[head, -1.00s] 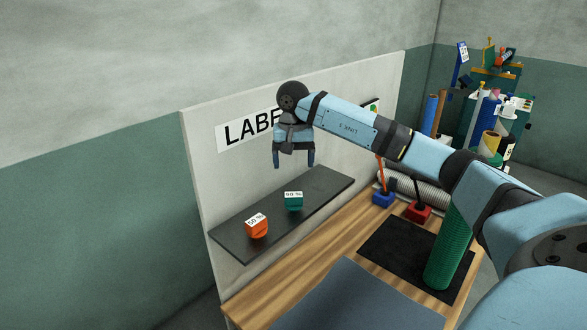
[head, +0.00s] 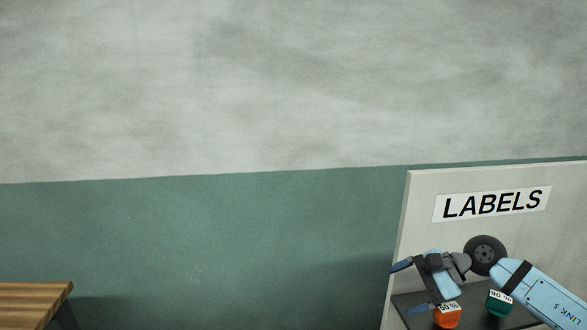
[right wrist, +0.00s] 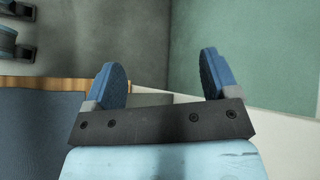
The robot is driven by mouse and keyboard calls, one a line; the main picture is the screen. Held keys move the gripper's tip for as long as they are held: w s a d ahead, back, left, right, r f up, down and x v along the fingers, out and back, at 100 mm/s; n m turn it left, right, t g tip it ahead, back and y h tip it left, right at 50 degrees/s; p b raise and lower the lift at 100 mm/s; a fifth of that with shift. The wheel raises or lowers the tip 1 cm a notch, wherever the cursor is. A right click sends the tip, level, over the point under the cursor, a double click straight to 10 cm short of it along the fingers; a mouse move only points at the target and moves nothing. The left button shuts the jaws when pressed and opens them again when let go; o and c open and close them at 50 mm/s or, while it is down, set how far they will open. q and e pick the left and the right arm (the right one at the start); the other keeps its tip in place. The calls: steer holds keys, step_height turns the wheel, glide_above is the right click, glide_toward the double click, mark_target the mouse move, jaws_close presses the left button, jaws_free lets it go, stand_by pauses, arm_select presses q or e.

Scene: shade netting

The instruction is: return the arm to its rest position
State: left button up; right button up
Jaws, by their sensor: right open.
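My right gripper (head: 408,288) is at the lower right of the head view, in front of the label board. It points to the left with its two blue fingers spread and nothing between them. In the right wrist view its fingers (right wrist: 161,75) also stand apart and empty. My right arm comes in from the lower right corner. My left gripper is in neither view.
The white board (head: 420,215) marked LABELS carries a dark shelf (head: 408,304). A wooden tabletop (head: 30,297) shows lower left. Bare wall (head: 200,240) lies between.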

steer(key=s+a+r+m+t+y, duration=0.4)
steer(key=a+m+t+y, duration=0.25)
steer(key=a+m, duration=0.35)
steer(key=s+d+f+n+t+h, duration=0.2)
steer(key=s+d+f+n+h, duration=0.3)
steer(key=n, duration=0.6)
steer(key=s+d+f+n+t+h, duration=0.1)
steer(key=s+d+f+n+h, duration=0.15)
steer(key=n+h, duration=0.6)
steer(key=s+d+f+n+t+h, duration=0.25)
steer(key=d+f+n+h, duration=0.2)
steer(key=n, duration=0.85)
steer(key=s+a+f+m+g, duration=0.1)
steer(key=s+f+m+g, duration=0.25)
steer(key=s, duration=0.25)
steer(key=s+f+m+g+y, duration=0.1)
steer(key=s+f+m+g, duration=0.1)
steer(key=s+g, duration=0.3)
steer(key=s+a+f+m+g, duration=0.1)
steer(key=s+f+m+g, duration=0.15)
steer(key=s, duration=0.55)
steer(key=w+a+f+t+y+p, duration=0.1)
steer(key=w+a+f+t+p, duration=0.1)
steer(key=f, duration=0.3)
steer(key=w+a+f+t+y+p, duration=0.2)
steer(key=w+a+f+t, duration=0.2)
steer(key=f+t, duration=0.1)
steer(key=shift+f, duration=0.25)
